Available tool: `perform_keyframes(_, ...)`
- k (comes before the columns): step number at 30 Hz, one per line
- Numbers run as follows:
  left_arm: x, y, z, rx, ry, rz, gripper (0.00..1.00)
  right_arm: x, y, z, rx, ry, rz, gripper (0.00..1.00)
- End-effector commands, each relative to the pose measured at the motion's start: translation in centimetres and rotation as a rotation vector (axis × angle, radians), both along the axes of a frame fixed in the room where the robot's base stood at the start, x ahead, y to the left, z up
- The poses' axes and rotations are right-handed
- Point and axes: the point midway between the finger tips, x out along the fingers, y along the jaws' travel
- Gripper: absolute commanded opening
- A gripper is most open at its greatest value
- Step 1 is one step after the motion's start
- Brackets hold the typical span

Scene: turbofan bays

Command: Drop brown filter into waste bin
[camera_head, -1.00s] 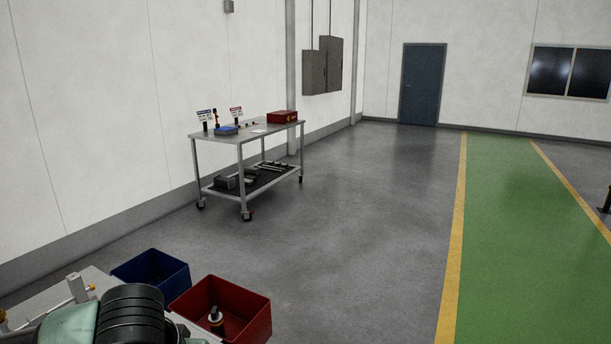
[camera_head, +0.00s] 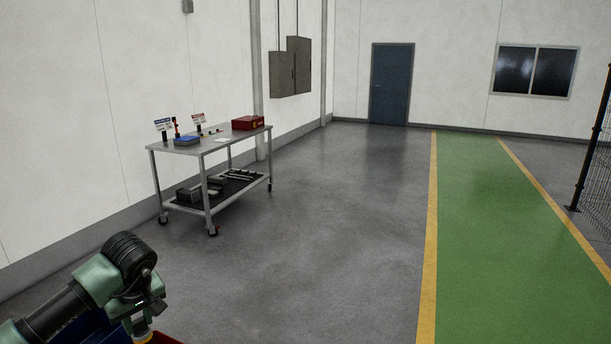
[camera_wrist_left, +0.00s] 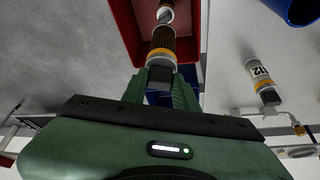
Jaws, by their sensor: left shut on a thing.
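My left gripper (camera_wrist_left: 160,78) is shut on the brown filter (camera_wrist_left: 162,45), a dark ribbed cylinder with a yellow-orange band and a pale end. The filter is held over the red bin (camera_wrist_left: 124,18), seen in the left wrist view. Only a sliver of the red bin (camera_head: 170,339) shows there. My right gripper is not in view.
A white filter-like cylinder marked with black characters (camera_wrist_left: 257,72) is at the right in the left wrist view, near a blue round container (camera_wrist_left: 292,8). A metal cart (camera_head: 208,148) stands by the left wall. The floor (camera_head: 320,230) ahead is clear.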

Motion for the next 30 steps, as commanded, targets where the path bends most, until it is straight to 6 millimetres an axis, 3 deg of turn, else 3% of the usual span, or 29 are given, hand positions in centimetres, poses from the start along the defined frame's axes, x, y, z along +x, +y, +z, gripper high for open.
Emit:
perform_keyframes(12,0.1,0.6,-3.5,-0.002,-0.001,0.027,0.0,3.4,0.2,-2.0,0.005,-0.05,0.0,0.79)
perform_keyframes(20,0.1,0.6,-6.1,-0.001,-0.002,0.026,0.0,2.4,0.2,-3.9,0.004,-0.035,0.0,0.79)
perform_keyframes(29,0.1,0.6,-6.2,-0.001,-0.003,0.026,0.0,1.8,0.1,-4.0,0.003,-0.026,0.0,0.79)
perform_keyframes(30,0.1,0.6,-6.2,-0.001,-0.003,0.026,0.31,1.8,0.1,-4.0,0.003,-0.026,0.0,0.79)
